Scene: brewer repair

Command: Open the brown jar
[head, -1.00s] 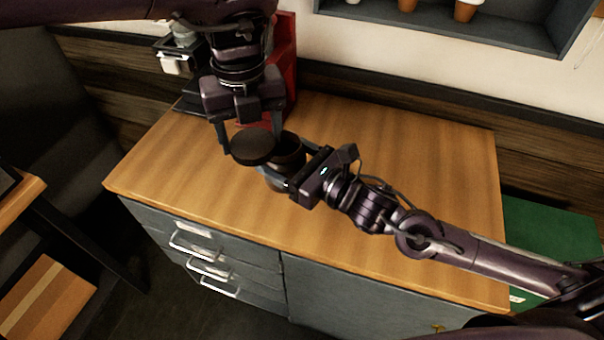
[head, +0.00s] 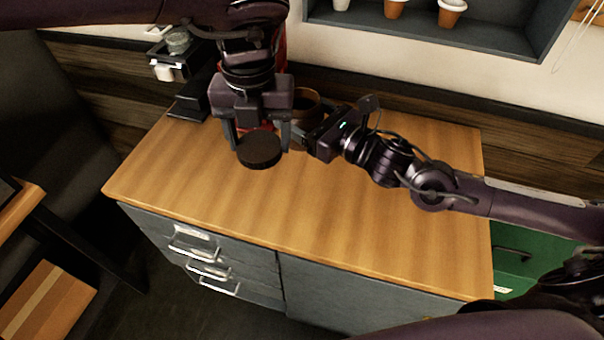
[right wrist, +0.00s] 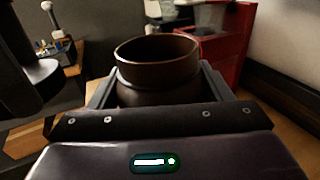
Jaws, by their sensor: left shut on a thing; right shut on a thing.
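The brown jar (right wrist: 157,75) stands upright with its mouth open in the right wrist view, and my right gripper (right wrist: 157,92) is shut around its body. In the head view the jar (head: 306,101) is partly hidden behind my left gripper, and my right gripper (head: 303,136) reaches it from the right. My left gripper (head: 259,143) points down and is shut on the round dark lid (head: 259,151). The lid is off the jar, in front of it and to its left in the head view. It also shows at the left edge of the right wrist view (right wrist: 38,74).
The wooden counter top (head: 330,230) is clear in front and to the right. A red machine (right wrist: 220,40) stands behind the jar. A wall shelf with cups (head: 397,9) is above. A green cabinet (head: 520,255) stands to the right.

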